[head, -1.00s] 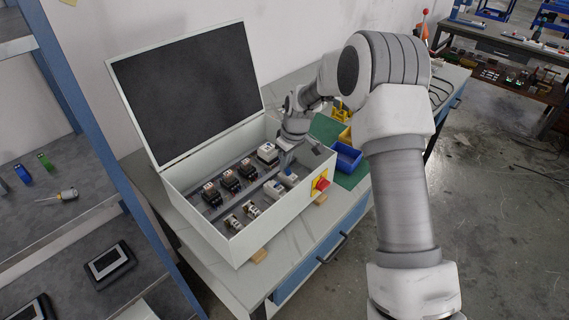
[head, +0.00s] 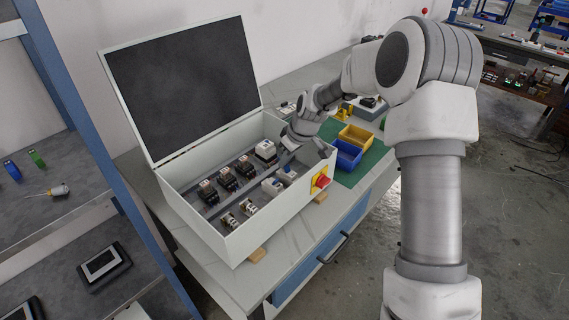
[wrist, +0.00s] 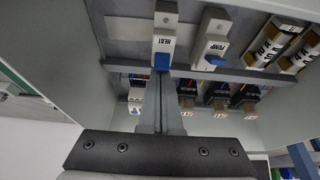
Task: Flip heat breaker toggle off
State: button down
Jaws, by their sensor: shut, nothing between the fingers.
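The heat breaker (wrist: 164,42) is a pale module labelled HEAT with a blue toggle (wrist: 162,61) at its lower end in the wrist view. My gripper (wrist: 160,75) is shut and empty, its fingertips just below that toggle in the picture; I cannot tell whether they touch it. The similar PUMP breaker (wrist: 211,38) stands to the right, its blue toggle also at the lower end. In the head view the heat breaker (head: 287,175) is near the right end of the front row, with my gripper (head: 290,160) just behind it.
The breakers sit in an open white cabinet (head: 225,243) with a raised dark-faced lid (head: 185,90). Several dark relays (head: 227,177) stand in the back row. A red knob (head: 322,181) is on the front wall. Blue (head: 348,155) and yellow bins stand to the right.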

jog(key=shift+s+d+f+t+y+b, duration=0.25)
jog(key=shift+t+y+b, duration=0.2)
jog(key=shift+b, duration=0.8)
jog(key=shift+s+d+t+y+b, duration=0.15)
jog(key=shift+d+t+y+b, duration=0.25)
jog(key=shift+b, duration=0.8)
jog(key=shift+s+a+r+b, duration=0.1)
jog(key=shift+b, duration=0.5)
jog(key=shift+r, duration=0.25)
jog(key=shift+w+a+f, duration=0.4)
jog(key=shift+w+a, duration=0.1)
jog(key=p+v, duration=0.2)
jog(key=v, duration=1.5)
jog(key=shift+s+d, duration=0.2)
jog(key=shift+s, duration=0.05)
